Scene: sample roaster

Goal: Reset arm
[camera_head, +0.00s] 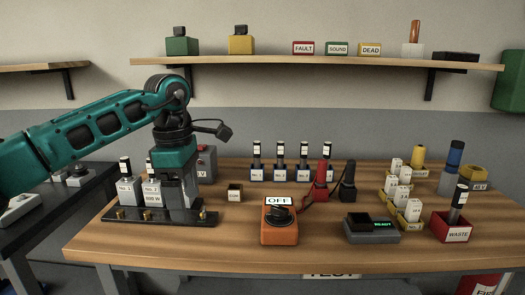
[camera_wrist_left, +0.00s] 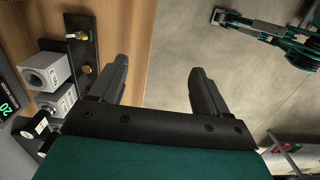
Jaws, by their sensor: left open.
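My left arm comes in from the left in the head view, teal and black. My left gripper (camera_head: 181,203) points down over the black rack with brass knobs (camera_head: 208,217), at the left end of the bench. It stands in front of grey blocks (camera_head: 127,191) and partly hides them. In the left wrist view its two dark fingers (camera_wrist_left: 160,82) are apart, with nothing between them. The bench edge and the floor show beyond them. A teal arm, likely my right one, shows at the top right of that view; its jaws (camera_wrist_left: 221,17) are too small to judge.
An orange switch box (camera_head: 279,224) labelled OFF sits near the front edge. Right of it are a grey meter (camera_head: 371,232) and a red WASTE bin (camera_head: 451,228). Several dark capped holders line the back. A shelf (camera_head: 320,62) runs above. Clear wood lies at front middle.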

